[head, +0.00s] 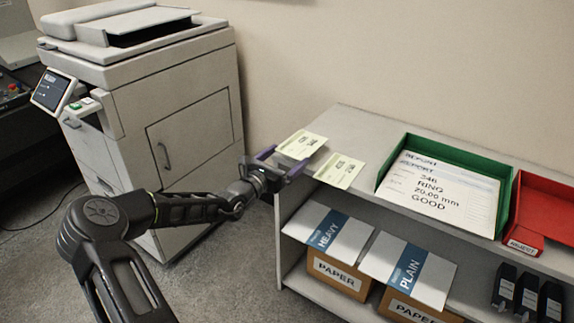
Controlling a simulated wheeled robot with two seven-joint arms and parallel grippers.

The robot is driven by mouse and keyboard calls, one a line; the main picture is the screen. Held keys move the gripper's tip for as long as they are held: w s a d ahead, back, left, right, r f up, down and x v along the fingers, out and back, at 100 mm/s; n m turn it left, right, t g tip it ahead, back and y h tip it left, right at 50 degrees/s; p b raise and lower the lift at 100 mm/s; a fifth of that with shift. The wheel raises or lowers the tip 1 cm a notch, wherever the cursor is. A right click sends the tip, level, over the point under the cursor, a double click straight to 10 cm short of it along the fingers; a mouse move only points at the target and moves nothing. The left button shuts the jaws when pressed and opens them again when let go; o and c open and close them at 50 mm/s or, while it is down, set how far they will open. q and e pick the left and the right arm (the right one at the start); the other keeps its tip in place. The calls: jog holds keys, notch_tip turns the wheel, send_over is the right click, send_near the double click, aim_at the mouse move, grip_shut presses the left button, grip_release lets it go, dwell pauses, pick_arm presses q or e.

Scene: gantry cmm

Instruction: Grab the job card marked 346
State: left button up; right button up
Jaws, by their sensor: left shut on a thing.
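My left gripper (283,161), with purple fingers, reaches to the left end of the shelf top. It is shut on a pale yellow-green card (302,143) whose near edge lies between the fingers. The print on this card is too small to read surely. A second, similar card (340,170) lies just to its right on the shelf top, close to the right finger. Its number is also too small to read surely. My right gripper is out of view.
On the shelf unit (352,122) stand a green tray (446,150) holding sheets, the top one reading 346 RING GOOD, and a red tray (545,205). Paper packs marked HEAVY (325,230) and PLAIN (408,268) lie below. A printer (150,95) stands at left.

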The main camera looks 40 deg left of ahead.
pick_arm(q)
notch_tip(320, 180, up, 6)
jog(key=shift+d+r+p, duration=0.1)
jog(key=shift+p, duration=0.2)
dwell(0.5)
